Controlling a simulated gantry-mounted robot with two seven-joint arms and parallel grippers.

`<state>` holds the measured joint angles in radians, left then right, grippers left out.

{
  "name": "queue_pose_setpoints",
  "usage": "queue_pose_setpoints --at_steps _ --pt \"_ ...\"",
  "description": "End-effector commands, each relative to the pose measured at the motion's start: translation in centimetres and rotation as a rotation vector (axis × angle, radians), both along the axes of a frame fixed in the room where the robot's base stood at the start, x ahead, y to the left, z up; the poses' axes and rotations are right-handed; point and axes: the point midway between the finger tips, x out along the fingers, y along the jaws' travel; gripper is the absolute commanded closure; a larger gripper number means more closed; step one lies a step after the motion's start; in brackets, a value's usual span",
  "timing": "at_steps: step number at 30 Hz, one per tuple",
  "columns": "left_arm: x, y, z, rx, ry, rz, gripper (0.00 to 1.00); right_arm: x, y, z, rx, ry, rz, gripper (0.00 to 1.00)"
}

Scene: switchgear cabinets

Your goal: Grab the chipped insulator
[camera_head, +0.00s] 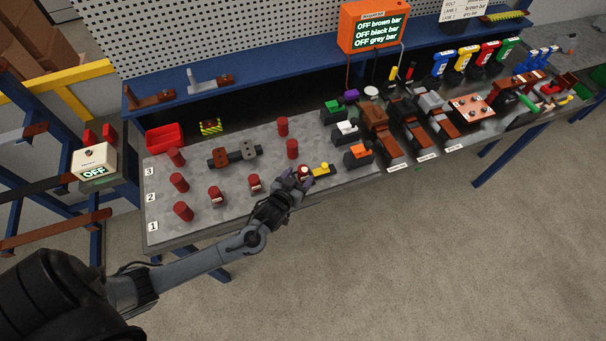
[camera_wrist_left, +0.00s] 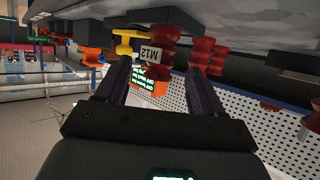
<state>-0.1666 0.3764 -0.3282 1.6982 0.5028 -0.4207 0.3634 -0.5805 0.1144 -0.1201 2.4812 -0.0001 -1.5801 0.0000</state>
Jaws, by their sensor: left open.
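Several red ribbed insulators stand on the grey bench plate. One, an insulator with a white label (camera_head: 303,172), is right at my left gripper (camera_head: 292,183) in the head view. In the left wrist view, which looks upside down, this labelled insulator (camera_wrist_left: 170,35) reads M12 and lies ahead between the open fingers (camera_wrist_left: 160,78). The jaws show space around it, and I cannot tell whether they touch it. Other insulators (camera_head: 255,184) and (camera_head: 292,149) stand nearby. No chip can be made out on any insulator at this size. My right gripper is not in view.
A yellow part (camera_head: 321,169) sits close right of the labelled insulator. A brown-and-grey clamp piece (camera_head: 234,153) lies behind, near a red bin (camera_head: 165,138). Black blocks with coloured tops (camera_head: 346,131) stand farther right. The floor in front of the bench is clear.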

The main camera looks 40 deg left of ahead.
Motion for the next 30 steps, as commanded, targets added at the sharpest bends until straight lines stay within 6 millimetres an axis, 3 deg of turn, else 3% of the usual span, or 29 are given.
queue_pose_setpoints --at_steps 6,14,27,30 --pt "1.9 0.5 -0.8 0.0 0.0 0.0 0.32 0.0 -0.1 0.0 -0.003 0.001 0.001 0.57" --pt "2.1 0.6 -0.9 -0.001 0.001 -0.001 0.32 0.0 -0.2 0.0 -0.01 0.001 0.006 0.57" --pt "2.1 0.5 -0.9 0.0 0.001 0.0 0.96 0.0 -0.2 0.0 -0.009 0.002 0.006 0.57" --pt "2.1 0.6 -0.8 -0.001 -0.001 0.0 1.0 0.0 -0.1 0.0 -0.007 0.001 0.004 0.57"
